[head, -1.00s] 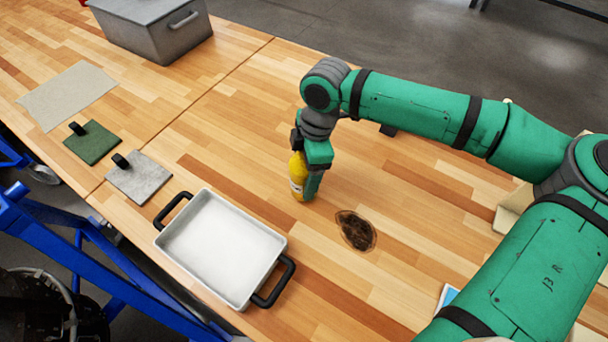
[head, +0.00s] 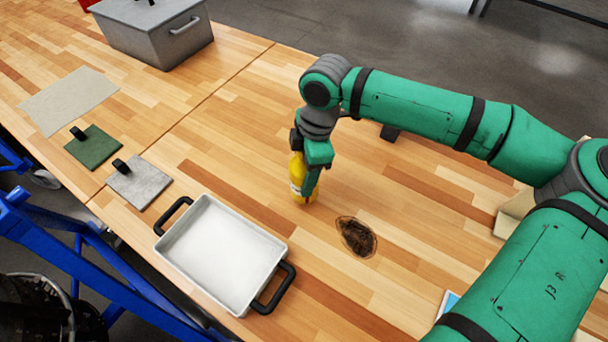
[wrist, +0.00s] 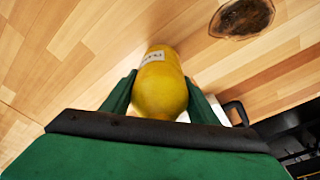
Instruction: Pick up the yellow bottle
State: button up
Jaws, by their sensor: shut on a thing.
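The yellow bottle (head: 297,176) stands upright on the wooden table in the head view, behind the white tray and partly hidden by my gripper. In the wrist view the yellow bottle (wrist: 160,88) lies between the two green fingers, with a pale label on its side. My gripper (head: 310,180) is shut on the bottle, with one finger on each side of it; it also shows in the wrist view (wrist: 158,98). Whether the bottle's base touches the table is hard to tell.
A white tray (head: 186,262) with black handles stands at the front. A dark stain (head: 357,237) lies right of the bottle. Grey (head: 140,186) and green (head: 94,148) pads, a beige cloth (head: 68,100) and a grey metal box (head: 150,35) are at left.

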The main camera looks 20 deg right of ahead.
notch_tip(320, 180, up, 26)
jog(key=shift+r, duration=0.15)
